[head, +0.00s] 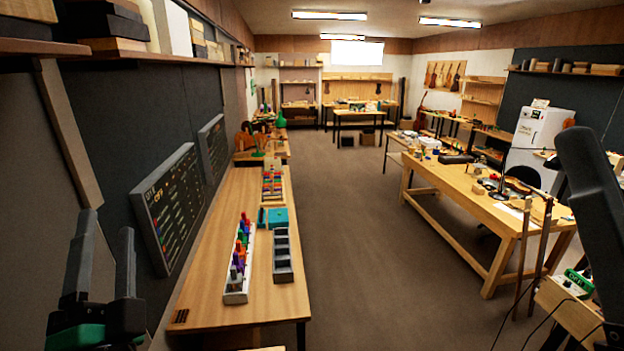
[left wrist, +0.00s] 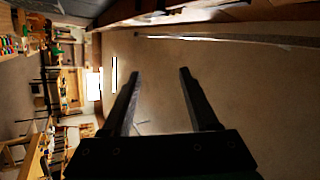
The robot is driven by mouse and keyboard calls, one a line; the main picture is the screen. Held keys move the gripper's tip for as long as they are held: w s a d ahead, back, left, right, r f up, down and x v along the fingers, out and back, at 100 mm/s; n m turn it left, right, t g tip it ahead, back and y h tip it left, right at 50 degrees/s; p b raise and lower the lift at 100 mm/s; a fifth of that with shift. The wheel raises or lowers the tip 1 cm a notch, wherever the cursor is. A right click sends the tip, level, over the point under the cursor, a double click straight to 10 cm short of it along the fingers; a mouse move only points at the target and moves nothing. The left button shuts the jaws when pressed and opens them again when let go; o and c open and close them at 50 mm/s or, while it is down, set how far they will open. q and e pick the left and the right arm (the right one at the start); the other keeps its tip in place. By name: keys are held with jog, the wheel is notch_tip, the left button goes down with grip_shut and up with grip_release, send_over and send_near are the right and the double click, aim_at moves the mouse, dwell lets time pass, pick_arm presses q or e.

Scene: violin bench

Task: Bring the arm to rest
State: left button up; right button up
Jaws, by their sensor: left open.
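My left gripper (head: 105,228) is raised at the lower left of the head view, fingers pointing up, left of the long wooden bench (head: 205,255). Its two dark fingers stand apart with nothing between them. In the left wrist view the same gripper (left wrist: 160,73) is open and empty, with only the plain ceiling behind its fingers.
On the bench stand a white rack (head: 237,287) of coloured-handled tools, a grey compartment tray (head: 283,262) and a teal box (head: 278,217). A dark wall board (head: 168,205) is near my left gripper. A workbench (head: 458,190) stands right. The floor (head: 345,225) between is clear.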

pick_arm(q)
jog(key=s+d+r+n+t+h, duration=0.2)
jog(key=s+r+n+t, duration=0.35)
jog(key=r, duration=0.75)
jog(key=s+d+r+n+h, duration=0.1)
jog(key=s+d+n+h, duration=0.2)
jog(key=h, duration=0.6)
jog(key=s+d, duration=0.2)
jog(key=s, duration=0.1)
jog(key=shift+s+r, duration=0.15)
jog(key=shift+r, duration=0.15)
